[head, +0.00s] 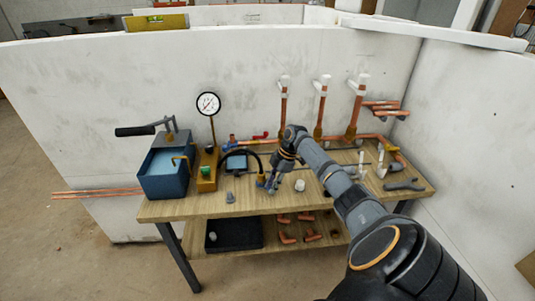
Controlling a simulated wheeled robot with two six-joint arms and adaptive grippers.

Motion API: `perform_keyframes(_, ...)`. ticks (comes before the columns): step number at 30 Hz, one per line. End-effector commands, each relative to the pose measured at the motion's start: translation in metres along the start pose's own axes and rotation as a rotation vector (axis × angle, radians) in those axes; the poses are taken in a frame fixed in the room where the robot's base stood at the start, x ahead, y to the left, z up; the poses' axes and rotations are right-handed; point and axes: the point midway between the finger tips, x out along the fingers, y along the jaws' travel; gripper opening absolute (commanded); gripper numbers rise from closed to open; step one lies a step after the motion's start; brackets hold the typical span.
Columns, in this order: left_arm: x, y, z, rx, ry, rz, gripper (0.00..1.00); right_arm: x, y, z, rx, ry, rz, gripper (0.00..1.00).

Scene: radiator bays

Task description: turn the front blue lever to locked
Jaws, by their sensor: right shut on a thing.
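My right gripper (273,184) reaches in from the right and points down at the front middle of the bench. It is shut at a small blue part by the brass fitting at the end of the black hose, which I take to be the front blue lever (261,178). The jaws and arm hide most of this lever, so its angle cannot be told. My left gripper is not in view.
A blue tank with a black-handled pump (165,173) stands at the left, beside a gauge (208,104) on a brass block. Copper risers (321,105) line the back wall. Small white and grey parts and a grey wrench (405,185) lie on the wooden bench (225,208).

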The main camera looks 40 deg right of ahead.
Motion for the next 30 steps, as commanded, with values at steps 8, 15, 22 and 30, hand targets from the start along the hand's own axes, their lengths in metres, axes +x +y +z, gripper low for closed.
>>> perform_keyframes(8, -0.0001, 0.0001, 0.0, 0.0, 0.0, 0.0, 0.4, -0.0019, 0.0001, 0.0018, -0.005, -0.001, 0.002, 0.0)
perform_keyframes(15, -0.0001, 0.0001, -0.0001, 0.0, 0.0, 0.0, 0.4, -0.0019, 0.0002, 0.0017, -0.005, -0.001, 0.002, 0.27)
perform_keyframes(22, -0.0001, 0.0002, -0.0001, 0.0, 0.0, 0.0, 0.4, -0.0014, -0.0002, 0.0018, -0.004, -0.001, 0.0, 0.44)
perform_keyframes(30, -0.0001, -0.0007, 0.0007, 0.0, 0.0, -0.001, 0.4, -0.0094, 0.0, 0.002, -0.004, -0.001, 0.001, 0.44)
